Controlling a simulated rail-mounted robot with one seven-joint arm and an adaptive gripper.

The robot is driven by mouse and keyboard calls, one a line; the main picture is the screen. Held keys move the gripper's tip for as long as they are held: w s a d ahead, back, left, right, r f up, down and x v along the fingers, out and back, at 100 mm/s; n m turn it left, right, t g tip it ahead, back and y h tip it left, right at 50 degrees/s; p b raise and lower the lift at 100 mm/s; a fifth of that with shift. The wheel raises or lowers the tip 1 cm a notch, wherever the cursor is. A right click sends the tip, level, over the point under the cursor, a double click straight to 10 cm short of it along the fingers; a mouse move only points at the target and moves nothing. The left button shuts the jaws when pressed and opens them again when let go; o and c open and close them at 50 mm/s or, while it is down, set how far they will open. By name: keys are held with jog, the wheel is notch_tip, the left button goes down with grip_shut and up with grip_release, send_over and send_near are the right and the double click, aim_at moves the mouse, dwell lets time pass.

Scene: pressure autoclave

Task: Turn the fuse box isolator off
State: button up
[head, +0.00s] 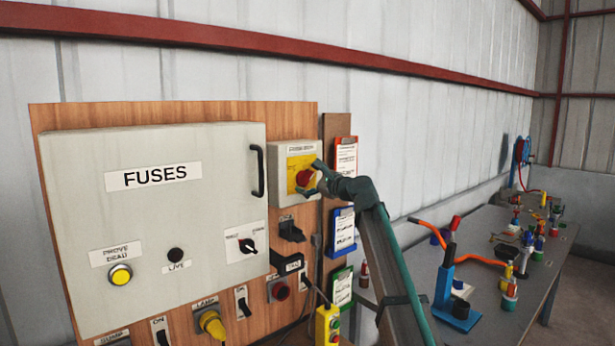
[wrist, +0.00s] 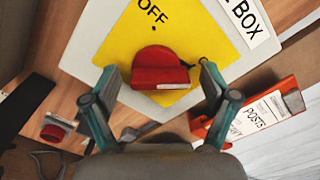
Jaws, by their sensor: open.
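The fuse box isolator is a red rotary knob (head: 304,177) on a yellow plate (head: 299,161), set on a light grey box (head: 280,150) right of the FUSES cabinet. In the wrist view the red knob (wrist: 160,69) sits on the yellow plate (wrist: 180,30), with the word OFF near the top. My gripper (wrist: 162,85) is open, its two teal fingers apart to either side of the knob's lower part. In the head view my gripper (head: 311,178) is at the isolator and partly covers it. I cannot tell whether the fingers touch the knob.
The FUSES cabinet (head: 150,225) with a black handle (head: 257,171) stands left. Black switches (head: 290,230) sit below the isolator. Clipboards, including an orange one (head: 346,160), hang to the right. A workbench (head: 490,235) with several valves and tools runs along the right.

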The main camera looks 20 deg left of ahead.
jog(key=shift+w+a, duration=0.2)
jog(key=shift+a, duration=0.15)
jog(key=c, duration=1.1)
